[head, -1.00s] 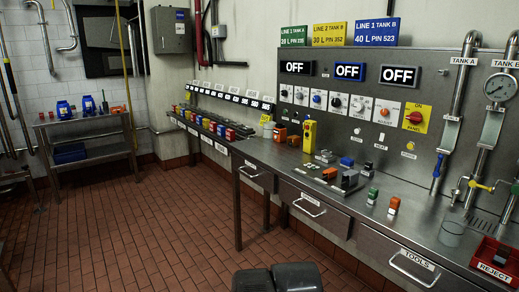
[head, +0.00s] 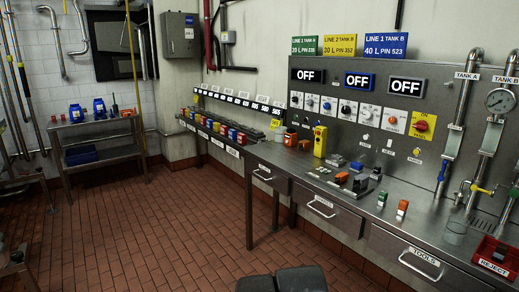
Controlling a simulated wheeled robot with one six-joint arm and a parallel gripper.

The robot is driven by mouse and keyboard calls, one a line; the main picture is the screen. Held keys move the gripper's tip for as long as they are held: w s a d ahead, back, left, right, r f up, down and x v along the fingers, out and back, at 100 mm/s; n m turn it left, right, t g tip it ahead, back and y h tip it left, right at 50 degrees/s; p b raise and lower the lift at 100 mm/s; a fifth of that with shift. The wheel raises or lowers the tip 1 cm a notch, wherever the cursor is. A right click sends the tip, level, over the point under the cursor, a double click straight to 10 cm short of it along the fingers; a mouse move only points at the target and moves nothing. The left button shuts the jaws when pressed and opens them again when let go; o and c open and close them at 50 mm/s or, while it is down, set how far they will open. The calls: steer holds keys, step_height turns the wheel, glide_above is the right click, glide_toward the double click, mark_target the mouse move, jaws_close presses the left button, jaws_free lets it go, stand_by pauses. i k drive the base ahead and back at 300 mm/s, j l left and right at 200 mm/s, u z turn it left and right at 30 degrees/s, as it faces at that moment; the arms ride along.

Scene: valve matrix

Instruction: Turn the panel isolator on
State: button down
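Three displays above the panel's dials, left (head: 307,76), middle (head: 357,81) and right (head: 406,87), read OFF. My gripper is not clearly visible. Two dark pads at the bottom centre seem to be part of my own body.
A steel bench with drawers (head: 325,208) runs below the panel. Coloured blocks, a yellow pendant (head: 320,141) and a red REJECT bin (head: 495,257) stand on it. Tank pipes with a gauge (head: 501,100) are right of the isolator. The tiled floor (head: 150,235) is open at left centre.

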mark_target(421, 125)
steer(key=z, duration=1.2)
